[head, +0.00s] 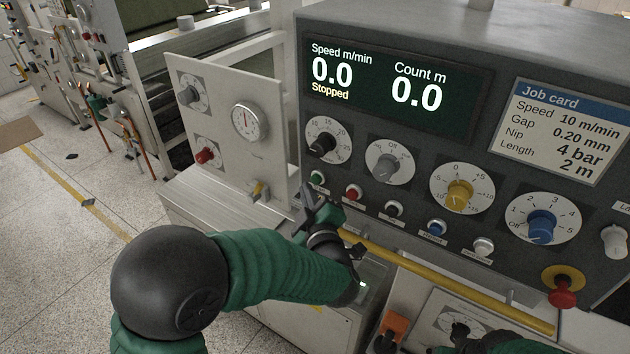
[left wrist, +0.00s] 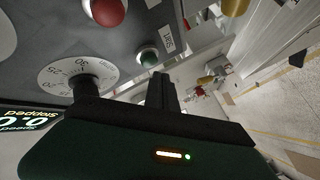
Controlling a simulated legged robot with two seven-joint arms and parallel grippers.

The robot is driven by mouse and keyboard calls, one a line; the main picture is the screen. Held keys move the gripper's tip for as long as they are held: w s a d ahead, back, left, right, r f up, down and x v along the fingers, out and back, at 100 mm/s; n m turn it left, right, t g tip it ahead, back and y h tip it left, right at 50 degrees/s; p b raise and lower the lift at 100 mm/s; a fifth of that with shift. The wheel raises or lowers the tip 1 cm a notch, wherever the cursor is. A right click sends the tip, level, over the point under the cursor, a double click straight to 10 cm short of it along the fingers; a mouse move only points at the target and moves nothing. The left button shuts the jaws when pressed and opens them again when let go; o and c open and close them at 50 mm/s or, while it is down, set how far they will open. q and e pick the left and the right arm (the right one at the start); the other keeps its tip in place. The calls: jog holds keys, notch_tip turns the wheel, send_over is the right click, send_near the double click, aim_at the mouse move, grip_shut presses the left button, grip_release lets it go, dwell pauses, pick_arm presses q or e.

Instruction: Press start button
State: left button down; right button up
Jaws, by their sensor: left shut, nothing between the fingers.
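The green start button (head: 317,179) is at the left end of the button row on the grey control panel (head: 390,215). In the left wrist view the green button (left wrist: 148,58) sits beside a label reading Start. My left gripper (head: 308,192) is shut and empty. Its fingertips (left wrist: 160,82) are just in front of and below the button; whether they touch it I cannot tell. The display (head: 393,85) reads speed 0.0, count 0.0 and Stopped. Part of my right arm (head: 497,343) shows at the bottom edge; its gripper's state is unclear.
A red button (head: 353,192) is close to the right of the green one, with black, blue and white buttons further along. Several dials sit above. A yellow bar (head: 450,280) runs below the buttons. A red emergency knob (head: 562,292) is at the right.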

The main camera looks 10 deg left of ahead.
pick_arm(q)
jog(key=shift+a, duration=0.15)
jog(key=shift+d, duration=0.35)
jog(key=shift+w+r, duration=0.1)
jog(key=shift+w, duration=0.25)
jog(key=shift+a, duration=0.1)
